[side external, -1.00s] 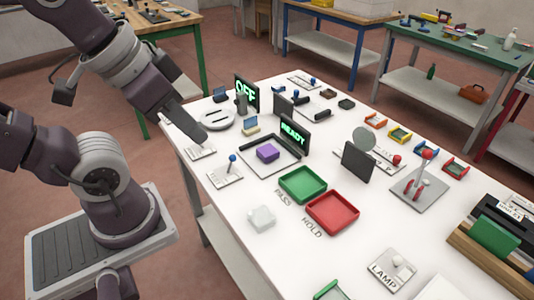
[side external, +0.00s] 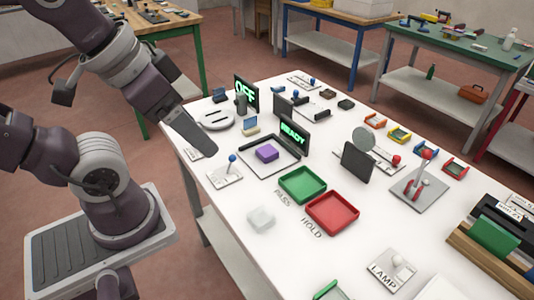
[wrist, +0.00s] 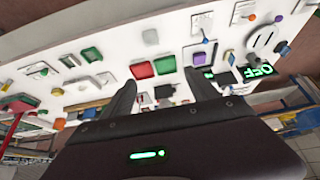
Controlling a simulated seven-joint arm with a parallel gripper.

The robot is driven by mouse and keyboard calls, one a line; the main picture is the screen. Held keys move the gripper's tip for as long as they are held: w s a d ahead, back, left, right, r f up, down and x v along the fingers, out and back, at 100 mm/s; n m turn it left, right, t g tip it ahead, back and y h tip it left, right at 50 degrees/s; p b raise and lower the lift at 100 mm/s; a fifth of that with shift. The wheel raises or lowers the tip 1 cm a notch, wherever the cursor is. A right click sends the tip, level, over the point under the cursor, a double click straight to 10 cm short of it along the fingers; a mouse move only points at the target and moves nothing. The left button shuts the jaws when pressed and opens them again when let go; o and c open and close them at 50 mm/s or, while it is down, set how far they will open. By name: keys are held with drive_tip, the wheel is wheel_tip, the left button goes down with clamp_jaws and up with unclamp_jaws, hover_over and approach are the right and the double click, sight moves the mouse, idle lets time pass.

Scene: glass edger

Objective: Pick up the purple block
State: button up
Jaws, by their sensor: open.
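The purple block (side external: 267,153) lies on a square grey plate (side external: 254,167) in front of the READY sign (side external: 294,136), near the left part of the white table. In the wrist view the purple block (wrist: 199,58) is small and sits beyond the fingers. My gripper (side external: 211,151) hangs over the table's left edge, left of the block and apart from it. The wrist view shows its two dark fingers (wrist: 162,92) spread, with nothing held between them.
Right of the plate are a green tray (side external: 302,185) marked PASS and a red tray (side external: 332,212) marked HOLD. A blue-knobbed lever (side external: 229,171) stands between my gripper and the plate. A clear block (side external: 261,218) lies in front. A dark upright panel (side external: 357,162) stands farther right.

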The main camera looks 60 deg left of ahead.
drive_tip(key=w+a+f+m+g+y, duration=0.35)
drive_tip(key=w+f+m, duration=0.25)
drive_tip(key=w, duration=0.3)
drive_tip(key=w+a+f+m+g+y, duration=0.3)
drive_tip(key=w+f+m+y, duration=0.25)
drive_tip(key=w, duration=0.35)
drive_tip(key=m+y, duration=0.4)
drive_tip(key=m, duration=0.2)
approach(266, 149)
drive_tip(key=shift+s+a+t, duration=0.45)
drive_tip(key=shift+s+a, duration=0.1)
drive_tip(key=shift+s, duration=0.3)
drive_tip(key=shift+w+a+f+m+y, duration=0.15)
drive_tip(key=shift+a+f+m+y, duration=0.15)
drive_tip(key=shift+a+f, duration=0.35)
drive_tip(key=x, duration=0.5)
drive_tip(key=shift+w+a+f, duration=0.25)
drive_tip(key=shift+w, duration=0.15)
clamp_jaws()
